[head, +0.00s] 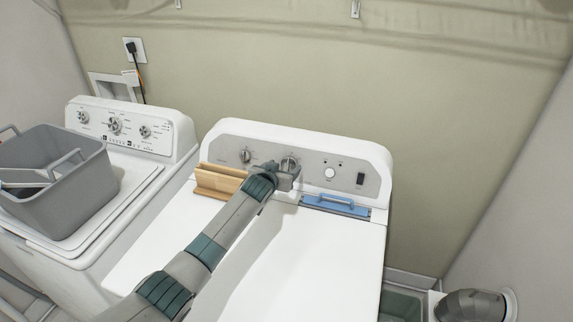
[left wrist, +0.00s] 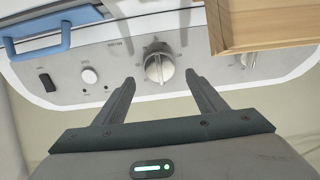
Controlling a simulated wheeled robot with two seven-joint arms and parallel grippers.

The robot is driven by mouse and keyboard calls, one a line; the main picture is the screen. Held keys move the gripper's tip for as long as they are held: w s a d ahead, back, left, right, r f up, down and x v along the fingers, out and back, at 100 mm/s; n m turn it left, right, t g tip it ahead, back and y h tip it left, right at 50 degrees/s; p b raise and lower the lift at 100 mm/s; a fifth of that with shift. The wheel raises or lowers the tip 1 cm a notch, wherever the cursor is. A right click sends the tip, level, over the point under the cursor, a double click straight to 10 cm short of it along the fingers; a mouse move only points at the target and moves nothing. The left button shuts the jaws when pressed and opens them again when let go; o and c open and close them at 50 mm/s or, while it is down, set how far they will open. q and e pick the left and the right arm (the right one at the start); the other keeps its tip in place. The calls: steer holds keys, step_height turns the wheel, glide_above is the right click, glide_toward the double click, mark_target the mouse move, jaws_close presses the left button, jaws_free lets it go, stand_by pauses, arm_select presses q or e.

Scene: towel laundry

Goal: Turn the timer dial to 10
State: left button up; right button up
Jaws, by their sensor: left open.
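The timer dial (left wrist: 159,66) is a round light knob with a ridged grip on the grey control panel of the right-hand white machine. In the left wrist view it sits between and just beyond the fingertips of my left gripper (left wrist: 160,82), which is open. In the head view my left gripper (head: 288,180) is at the panel, in front of the timer dial (head: 289,163) and partly covering it. The printed marks around the dial are too small to read. My right gripper is not in view.
A wooden box (head: 220,181) stands left of my gripper on the machine top. A blue-handled piece (head: 336,205) lies to the right. Another knob (head: 245,156), a white button (head: 330,173) and a black switch (head: 361,179) share the panel. A grey basket (head: 60,185) sits on the left machine.

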mark_target(288, 164)
arm_select(q)
steer(key=shift+x, duration=1.85)
steer(key=c, duration=1)
